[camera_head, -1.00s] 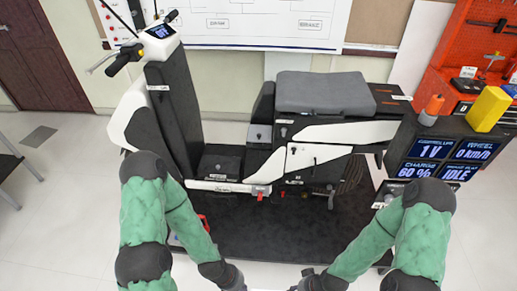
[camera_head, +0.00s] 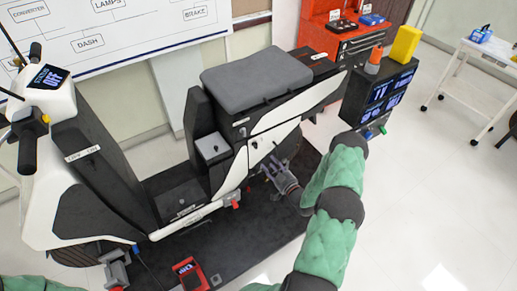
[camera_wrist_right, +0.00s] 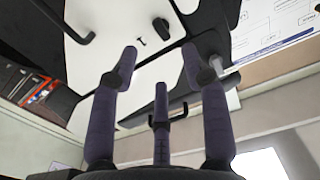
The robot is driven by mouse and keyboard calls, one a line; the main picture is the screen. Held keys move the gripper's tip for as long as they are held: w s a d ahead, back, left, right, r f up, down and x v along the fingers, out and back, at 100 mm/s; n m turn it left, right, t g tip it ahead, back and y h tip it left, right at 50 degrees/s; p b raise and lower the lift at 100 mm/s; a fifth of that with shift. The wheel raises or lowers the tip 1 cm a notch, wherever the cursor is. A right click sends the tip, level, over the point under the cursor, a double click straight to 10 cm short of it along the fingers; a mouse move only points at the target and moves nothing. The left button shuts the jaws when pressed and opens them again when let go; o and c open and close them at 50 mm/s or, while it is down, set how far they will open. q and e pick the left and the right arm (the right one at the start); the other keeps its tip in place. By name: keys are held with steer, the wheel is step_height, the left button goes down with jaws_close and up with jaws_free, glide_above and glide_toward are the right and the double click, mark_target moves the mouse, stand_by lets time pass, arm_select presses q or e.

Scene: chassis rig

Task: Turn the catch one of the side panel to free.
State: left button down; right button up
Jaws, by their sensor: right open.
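The white side panel (camera_head: 262,150) is on the scooter's rear flank below the seat. I cannot tell which catch is number one. My left gripper is not clearly seen; only a bit of green left arm shows at bottom left.
The scooter stands on a dark mat (camera_head: 240,240). A red handheld device (camera_head: 188,272) lies at the mat's front. A dark display unit (camera_head: 378,95) stands right of the scooter's rear, near my right arm.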

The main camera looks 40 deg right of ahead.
mark_target(255, 145)
steer(key=w, duration=0.3)
steer(key=w+d+b, duration=0.1)
steer(key=w, duration=0.3)
steer(key=w+b, duration=0.1)
steer(key=w, duration=0.2)
steer(key=shift+w+d+r, duration=0.15)
steer(key=shift+w+d, duration=0.05)
steer(key=shift+d, duration=0.2)
jaws_close()
